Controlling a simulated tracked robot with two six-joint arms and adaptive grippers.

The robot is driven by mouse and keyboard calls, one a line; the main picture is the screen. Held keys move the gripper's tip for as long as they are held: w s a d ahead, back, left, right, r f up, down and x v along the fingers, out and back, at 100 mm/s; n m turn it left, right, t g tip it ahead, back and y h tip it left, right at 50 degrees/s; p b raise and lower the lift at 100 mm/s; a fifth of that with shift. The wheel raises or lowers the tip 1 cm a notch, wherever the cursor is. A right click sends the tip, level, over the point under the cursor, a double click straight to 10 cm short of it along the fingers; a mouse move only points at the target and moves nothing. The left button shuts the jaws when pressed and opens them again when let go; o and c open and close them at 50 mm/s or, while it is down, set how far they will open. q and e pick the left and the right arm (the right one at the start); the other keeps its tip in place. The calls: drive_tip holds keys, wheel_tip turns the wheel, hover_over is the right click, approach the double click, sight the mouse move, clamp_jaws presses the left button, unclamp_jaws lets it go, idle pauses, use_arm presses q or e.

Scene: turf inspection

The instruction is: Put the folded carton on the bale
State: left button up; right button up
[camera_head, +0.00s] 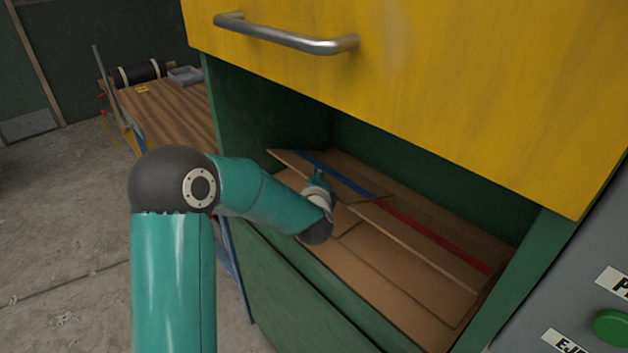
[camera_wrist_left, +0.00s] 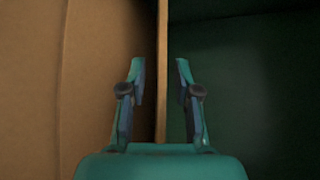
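Flat brown cardboard lies in the green chamber under the raised yellow door. One flat carton with a blue band (camera_head: 343,178) lies toward the left and back, its near-left edge raised. Another piece with a red band (camera_head: 435,236) lies to its right. They rest on more flat brown cardboard (camera_head: 385,290), which looks like the bale. My left gripper (camera_head: 318,176) is inside the chamber at the blue-banded carton's edge. In the left wrist view its open fingers (camera_wrist_left: 160,75) stand on either side of a thin cardboard edge (camera_wrist_left: 162,45), with gaps visible. My right gripper is out of view.
The yellow door (camera_head: 450,80) with a metal handle (camera_head: 285,38) hangs above my left arm. Green chamber walls (camera_head: 540,260) enclose the cardboard. A grey panel with a green button (camera_head: 612,327) is at right. A wooden table (camera_head: 175,108) stands at left beside open concrete floor.

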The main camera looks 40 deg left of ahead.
use_arm(q)
drive_tip(key=shift+r, duration=0.1)
drive_tip(key=v, duration=1.2)
